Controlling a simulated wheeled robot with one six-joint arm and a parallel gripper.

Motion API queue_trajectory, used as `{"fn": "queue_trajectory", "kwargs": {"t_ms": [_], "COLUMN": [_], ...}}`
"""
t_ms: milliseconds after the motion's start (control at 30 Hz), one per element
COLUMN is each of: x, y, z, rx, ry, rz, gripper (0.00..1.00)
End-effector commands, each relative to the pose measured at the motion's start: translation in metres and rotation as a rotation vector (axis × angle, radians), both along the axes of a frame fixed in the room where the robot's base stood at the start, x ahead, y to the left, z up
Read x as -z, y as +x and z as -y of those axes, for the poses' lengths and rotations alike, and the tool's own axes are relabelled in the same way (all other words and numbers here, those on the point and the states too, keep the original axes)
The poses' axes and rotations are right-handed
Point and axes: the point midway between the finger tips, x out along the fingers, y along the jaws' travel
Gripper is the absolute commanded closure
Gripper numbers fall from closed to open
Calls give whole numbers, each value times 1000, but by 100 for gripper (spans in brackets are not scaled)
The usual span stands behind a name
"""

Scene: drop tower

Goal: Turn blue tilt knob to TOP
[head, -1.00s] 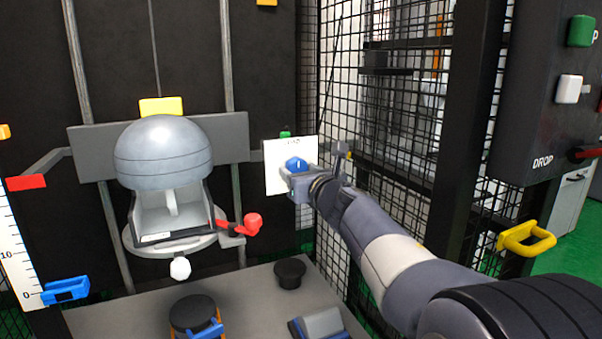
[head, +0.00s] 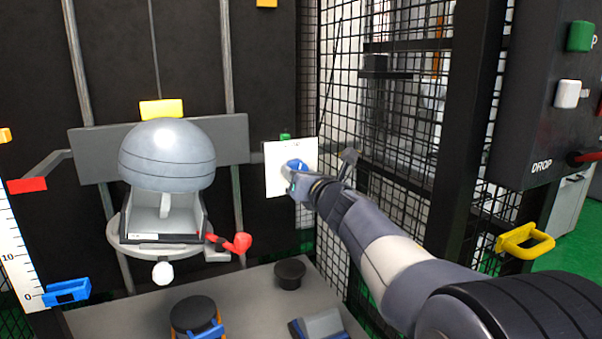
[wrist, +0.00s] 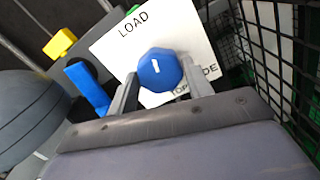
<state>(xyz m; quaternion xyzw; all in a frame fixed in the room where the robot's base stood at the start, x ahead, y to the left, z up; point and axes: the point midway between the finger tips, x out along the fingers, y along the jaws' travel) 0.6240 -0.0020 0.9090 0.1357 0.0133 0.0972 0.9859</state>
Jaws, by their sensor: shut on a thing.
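The blue tilt knob (wrist: 160,69) sits on a white plate (wrist: 103,45) in the wrist view, with a short white mark near its middle. The plate reads LOAD at the upper left. TOP and a partly hidden word ending in IDE are at the lower right. My gripper (wrist: 159,78) has one finger on each side of the knob and is shut on it. In the head view the knob (head: 296,164) is partly covered by my gripper (head: 298,180). The grey dome headform (head: 166,155) sits above a tilting holder (head: 167,213) at the left.
A red lever (head: 237,242) and a white ball (head: 162,273) are on the holder. A yellow handle (head: 527,238) and a DROP panel (head: 545,120) are further right.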

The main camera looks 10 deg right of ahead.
Motion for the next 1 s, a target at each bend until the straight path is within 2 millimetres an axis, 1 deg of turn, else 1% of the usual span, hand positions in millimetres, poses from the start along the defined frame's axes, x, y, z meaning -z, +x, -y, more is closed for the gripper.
{"fn": "queue_trajectory", "kwargs": {"t_ms": [1000], "x": [-2], "y": [0], "z": [0], "rx": [1], "ry": [950], "rz": [-190], "gripper": [75]}}
